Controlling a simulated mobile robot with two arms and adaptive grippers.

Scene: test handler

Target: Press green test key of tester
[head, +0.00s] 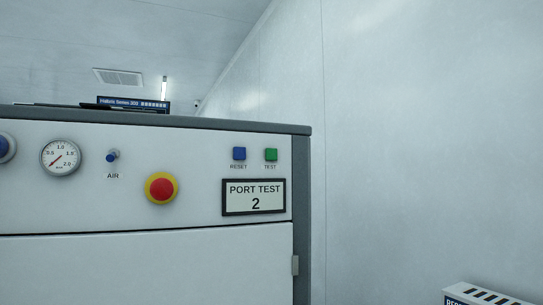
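The tester (150,260) stands at the left and middle of the head view, with a white front panel and a grey frame. Below the two keys a framed sign (254,197) reads PORT TEST 2. Neither gripper shows in the view.
A red emergency button (161,188) on a yellow ring, a blue-tipped AIR switch (112,156) and a round gauge (61,157) are left of the keys. A white slotted box (480,292) is at the lower right. A plain wall (430,140) stands right of the tester.

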